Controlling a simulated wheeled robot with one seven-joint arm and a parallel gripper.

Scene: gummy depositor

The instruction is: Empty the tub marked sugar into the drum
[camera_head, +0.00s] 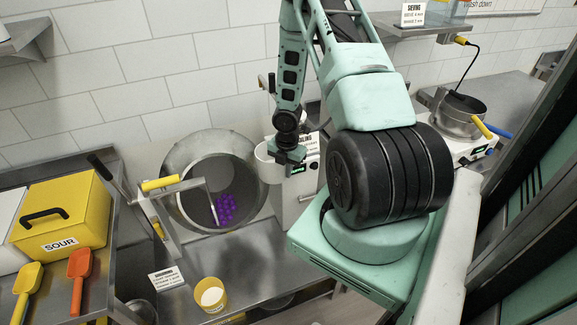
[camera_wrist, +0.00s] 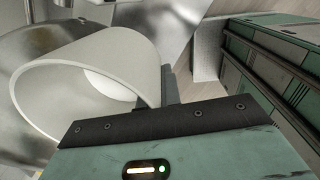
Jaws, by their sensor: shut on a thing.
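The drum (camera_head: 167,181) is a tilted round steel vessel, its mouth facing forward, with purple gummies (camera_head: 226,209) low inside. My gripper (camera_head: 287,160) is shut on a white tub (camera_head: 268,168) at the drum's right rim. In the wrist view, my gripper (camera_wrist: 164,95) holds the tub (camera_wrist: 135,52) by its wall, and the tub is tilted with its wide mouth toward the lower left. A paler white patch shows inside; I cannot tell whether it is sugar or the bottom. No marking on this tub is readable.
A yellow tub (camera_head: 210,294) with white contents stands on the steel bench (camera_head: 262,262) below the drum. A yellow-handled crank (camera_head: 160,184) stands at the drum's left. A pot (camera_head: 455,116) sits at right.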

